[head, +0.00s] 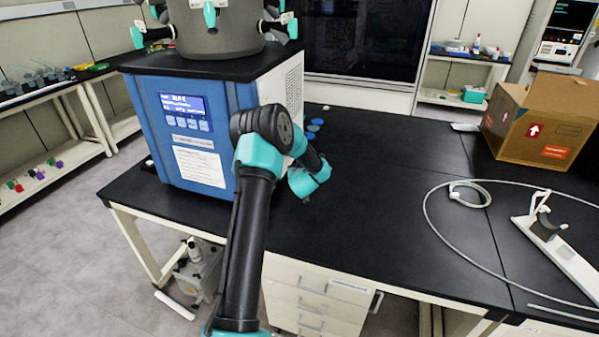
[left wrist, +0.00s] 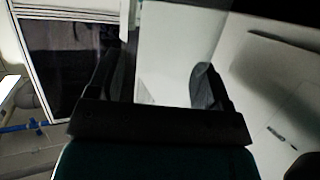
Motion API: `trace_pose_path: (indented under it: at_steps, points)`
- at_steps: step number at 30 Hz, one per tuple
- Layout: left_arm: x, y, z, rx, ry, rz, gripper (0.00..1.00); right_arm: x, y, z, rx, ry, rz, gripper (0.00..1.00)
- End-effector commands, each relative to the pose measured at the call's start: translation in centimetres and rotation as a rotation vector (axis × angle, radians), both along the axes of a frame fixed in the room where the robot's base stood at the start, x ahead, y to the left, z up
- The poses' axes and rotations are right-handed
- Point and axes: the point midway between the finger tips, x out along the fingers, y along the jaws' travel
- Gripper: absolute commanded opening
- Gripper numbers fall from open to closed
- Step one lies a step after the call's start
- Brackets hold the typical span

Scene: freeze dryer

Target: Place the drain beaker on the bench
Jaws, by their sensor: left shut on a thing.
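My left gripper (left wrist: 160,85) shows in the left wrist view with its two dark fingers on either side of a pale, see-through thing (left wrist: 180,50), which looks like the drain beaker. The gripper is shut on it. Its rim and contents are not clear. In the head view my left arm reaches over the bench (head: 400,190) beside the freeze dryer (head: 200,130). The fingers and the beaker cannot be made out there. My right gripper is not in view.
Several small blue discs (head: 316,122) lie on the bench behind my arm. A cardboard box (head: 540,120), a looped grey tube (head: 430,215) and a white stand (head: 560,250) with a dark holder are on the right. The middle of the black bench top is clear.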

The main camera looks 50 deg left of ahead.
Motion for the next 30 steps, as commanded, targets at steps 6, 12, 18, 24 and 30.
trace_pose_path:
  at_steps: [6,12,18,24,30]
  points:
    - [0.0,0.01,-0.56,0.001,-0.002,0.001,0.44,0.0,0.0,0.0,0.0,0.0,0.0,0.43]
    - [0.0,0.0,-0.73,0.0,-0.001,0.0,0.44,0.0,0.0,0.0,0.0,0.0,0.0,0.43]
    - [0.0,0.0,-0.85,0.0,-0.001,0.0,0.85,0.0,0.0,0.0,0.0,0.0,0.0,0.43]
    - [0.01,-0.01,-0.84,0.0,-0.001,0.0,0.98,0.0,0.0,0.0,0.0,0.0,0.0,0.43]
    - [0.01,-0.01,-0.77,0.0,-0.001,0.0,0.98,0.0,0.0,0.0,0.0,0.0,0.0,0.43]
